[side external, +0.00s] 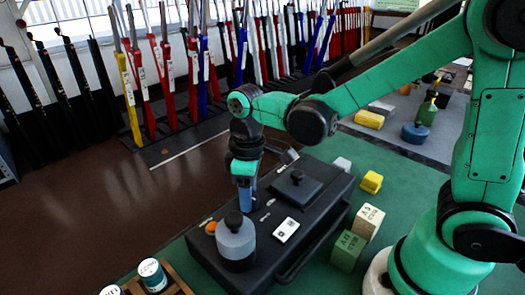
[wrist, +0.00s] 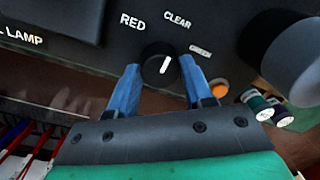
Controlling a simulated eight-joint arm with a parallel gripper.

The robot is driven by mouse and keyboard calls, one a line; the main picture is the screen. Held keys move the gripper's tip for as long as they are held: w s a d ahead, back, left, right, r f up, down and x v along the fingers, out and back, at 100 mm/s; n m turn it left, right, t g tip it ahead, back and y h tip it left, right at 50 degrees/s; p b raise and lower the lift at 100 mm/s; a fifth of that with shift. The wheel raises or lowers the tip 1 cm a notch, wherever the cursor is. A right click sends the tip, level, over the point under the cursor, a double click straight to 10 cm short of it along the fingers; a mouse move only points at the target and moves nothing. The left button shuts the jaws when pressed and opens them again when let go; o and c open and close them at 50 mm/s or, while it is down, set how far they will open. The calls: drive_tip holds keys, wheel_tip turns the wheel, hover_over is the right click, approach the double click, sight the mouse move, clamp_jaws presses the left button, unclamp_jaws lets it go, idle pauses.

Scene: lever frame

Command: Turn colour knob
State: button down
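The colour knob (wrist: 160,65) is a small round black knob with a white pointer mark, on the black box's panel in the wrist view.
On the box are a grey cylinder (side external: 236,243) with a black top, an orange button (side external: 210,228) and a black plate with a knob (side external: 297,187). Lettered blocks (side external: 347,250) and a yellow block (side external: 372,182) lie right of it. Coloured levers line the back.

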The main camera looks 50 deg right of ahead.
drive_tip(key=shift+m, duration=0.5)
drive_tip(key=m, duration=0.3)
drive_tip(key=shift+m, duration=0.4)
drive_tip(key=m, duration=0.4)
drive_tip(key=shift+m, duration=0.4)
drive_tip(key=shift+c, duration=1.7)
unclamp_jaws()
drive_tip(key=shift+d+r, duration=0.15)
drive_tip(key=shift+r, duration=2.65)
drive_tip(key=shift+s, duration=0.1)
